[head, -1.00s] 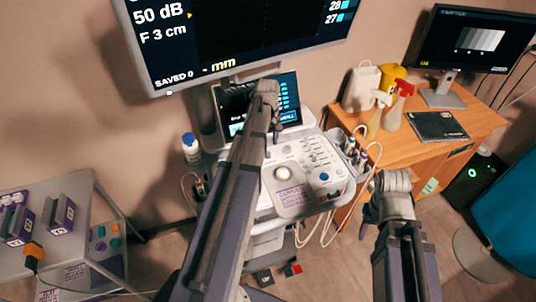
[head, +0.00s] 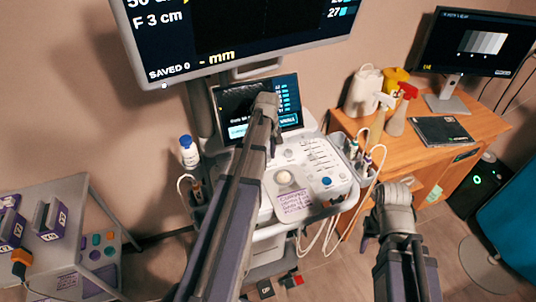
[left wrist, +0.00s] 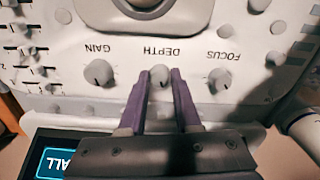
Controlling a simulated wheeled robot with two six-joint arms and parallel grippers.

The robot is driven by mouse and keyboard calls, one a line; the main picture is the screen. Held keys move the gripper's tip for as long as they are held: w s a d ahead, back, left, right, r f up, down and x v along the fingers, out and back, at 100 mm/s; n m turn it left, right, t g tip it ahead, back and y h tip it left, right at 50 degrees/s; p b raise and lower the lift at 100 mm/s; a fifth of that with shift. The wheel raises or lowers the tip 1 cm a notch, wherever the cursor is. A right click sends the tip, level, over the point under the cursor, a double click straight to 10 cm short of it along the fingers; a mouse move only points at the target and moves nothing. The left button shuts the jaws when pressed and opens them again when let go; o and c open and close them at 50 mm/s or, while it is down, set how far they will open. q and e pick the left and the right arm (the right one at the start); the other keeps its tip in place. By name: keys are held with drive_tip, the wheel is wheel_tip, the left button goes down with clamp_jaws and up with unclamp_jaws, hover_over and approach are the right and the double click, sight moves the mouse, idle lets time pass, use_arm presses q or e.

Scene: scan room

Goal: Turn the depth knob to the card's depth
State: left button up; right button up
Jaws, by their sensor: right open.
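The depth knob (left wrist: 160,77) is a small round grey knob above the word DEPTH, upside down in the left wrist view. My left gripper (left wrist: 160,74) has one purple finger on each side of it, closed against it. In the head view my left arm covers this part of the console (head: 340,185), and the left fingertips are hidden. A card (head: 292,204) with purple writing lies on the console's front; its text is too small to read. The big screen (head: 240,35) shows "F 3 cm". My right gripper (head: 392,208) is open and empty, right of the console.
The gain knob (left wrist: 99,73) and focus knob (left wrist: 220,80) flank the depth knob closely. A small touchscreen (head: 232,104) stands behind the console. Cables hang at its right side. A wooden desk (head: 410,155) with spray bottles is at right, a grey cart (head: 75,195) at left.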

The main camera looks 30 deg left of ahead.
use_arm(q)
clamp_jaws()
idle(0.3)
drive_tip(key=m, duration=0.3)
drive_tip(key=shift+m, duration=2.3)
drive_tip(key=o, duration=0.6)
unclamp_jaws()
drive_tip(key=shift+c, duration=0.2)
